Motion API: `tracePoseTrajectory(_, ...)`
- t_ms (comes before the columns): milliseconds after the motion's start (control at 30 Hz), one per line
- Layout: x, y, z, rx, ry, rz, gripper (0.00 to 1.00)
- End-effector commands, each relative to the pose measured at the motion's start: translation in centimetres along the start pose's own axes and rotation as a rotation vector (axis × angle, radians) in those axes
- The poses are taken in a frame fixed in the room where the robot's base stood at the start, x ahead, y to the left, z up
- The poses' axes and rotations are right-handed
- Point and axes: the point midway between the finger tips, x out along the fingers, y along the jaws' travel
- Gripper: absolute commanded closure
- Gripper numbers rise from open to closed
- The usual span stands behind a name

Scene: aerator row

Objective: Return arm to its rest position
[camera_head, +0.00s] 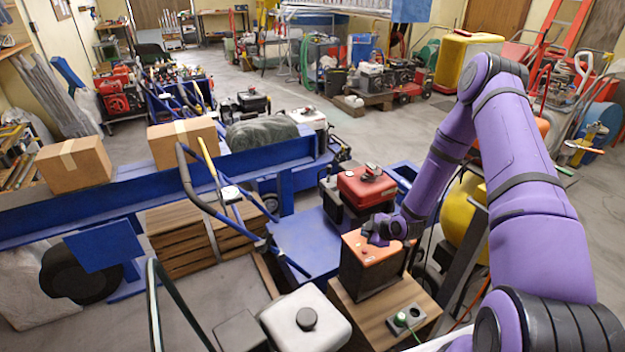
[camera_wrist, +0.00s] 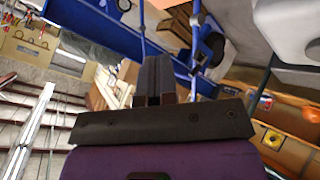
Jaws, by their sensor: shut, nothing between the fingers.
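My purple arm rises from the lower right of the head view, bends at a high elbow, and reaches down to the middle. My gripper (camera_head: 372,238) is at the top edge of an orange-topped dark box (camera_head: 368,281); I cannot tell whether it touches it. In the wrist view my gripper (camera_wrist: 153,80) shows two dark fingers close together, with nothing held between them. The fingertips are small and partly hidden by the hand in the head view.
A wooden stand (camera_head: 383,311) carries the orange-topped box and a small switch box (camera_head: 405,318). A red machine (camera_head: 366,187) is just behind. A white tank (camera_head: 306,321) stands front left. Cardboard boxes (camera_head: 74,163) sit on a blue beam (camera_head: 128,193). Open floor (camera_head: 290,88) lies farther back.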

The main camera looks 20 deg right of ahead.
Motion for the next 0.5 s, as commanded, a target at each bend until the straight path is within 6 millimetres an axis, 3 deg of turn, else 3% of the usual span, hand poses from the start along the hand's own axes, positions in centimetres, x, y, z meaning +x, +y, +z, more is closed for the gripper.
tracePoseTrajectory(133,-0.3,0.5,-0.3,0.0,-0.008,-0.003,1.0)
tracePoseTrajectory(267,-1.8,2.5,-1.3,0.003,-0.039,-0.012,1.0)
tracePoseTrajectory(500,-6.8,7.4,-4.8,0.046,-0.146,-0.033,1.0)
